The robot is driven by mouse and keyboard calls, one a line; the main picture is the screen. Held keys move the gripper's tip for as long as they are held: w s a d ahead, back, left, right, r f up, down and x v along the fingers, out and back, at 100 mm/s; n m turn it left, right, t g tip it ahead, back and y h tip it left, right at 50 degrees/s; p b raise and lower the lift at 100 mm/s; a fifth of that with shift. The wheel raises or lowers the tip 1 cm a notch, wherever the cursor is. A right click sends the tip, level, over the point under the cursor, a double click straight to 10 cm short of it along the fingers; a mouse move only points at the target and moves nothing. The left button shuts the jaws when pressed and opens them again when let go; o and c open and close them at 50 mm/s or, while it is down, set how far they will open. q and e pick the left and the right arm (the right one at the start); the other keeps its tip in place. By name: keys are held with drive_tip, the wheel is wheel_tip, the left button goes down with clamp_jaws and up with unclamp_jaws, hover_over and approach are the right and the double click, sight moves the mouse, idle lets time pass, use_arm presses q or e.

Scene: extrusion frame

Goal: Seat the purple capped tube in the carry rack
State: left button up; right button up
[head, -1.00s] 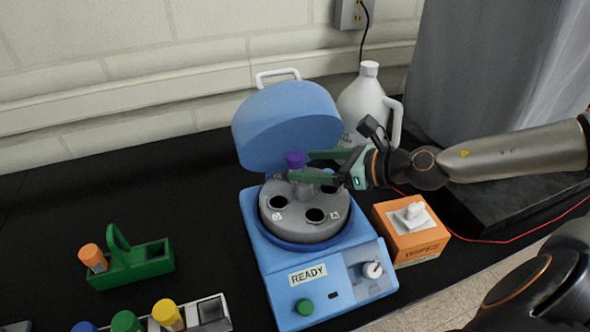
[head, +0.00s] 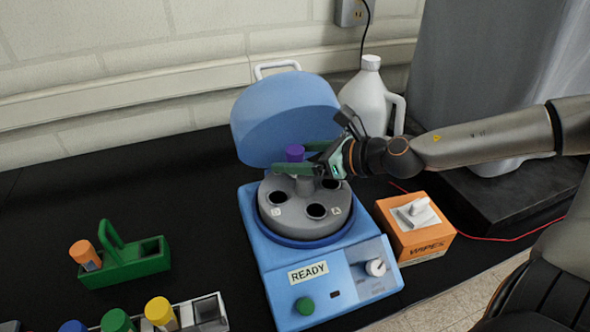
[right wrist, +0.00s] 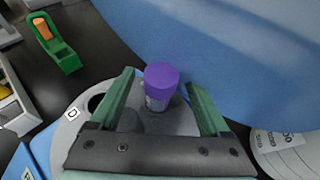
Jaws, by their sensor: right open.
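The purple capped tube (head: 295,153) stands in the grey rotor (head: 290,228) of the blue centrifuge, at its back. It also shows in the right wrist view (right wrist: 160,86), upright, with some of its body visible below the cap. My right gripper (head: 289,158) is open, with green fingers on either side of the tube. In the right wrist view the fingers (right wrist: 163,95) stand apart from it, with gaps on both sides. The green carry rack (head: 125,270) stands at the left with an orange capped tube (head: 84,254) in its left end and an open slot at its right. My left gripper is not in view.
The centrifuge's blue lid (head: 286,118) stands open behind the rotor. An orange wipes box (head: 415,232) and a white jug (head: 369,96) are to the right. A tray (head: 208,312) with several capped tubes lies at front left. Black table is clear between rack and centrifuge.

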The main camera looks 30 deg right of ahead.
clamp_jaws()
idle(0.8)
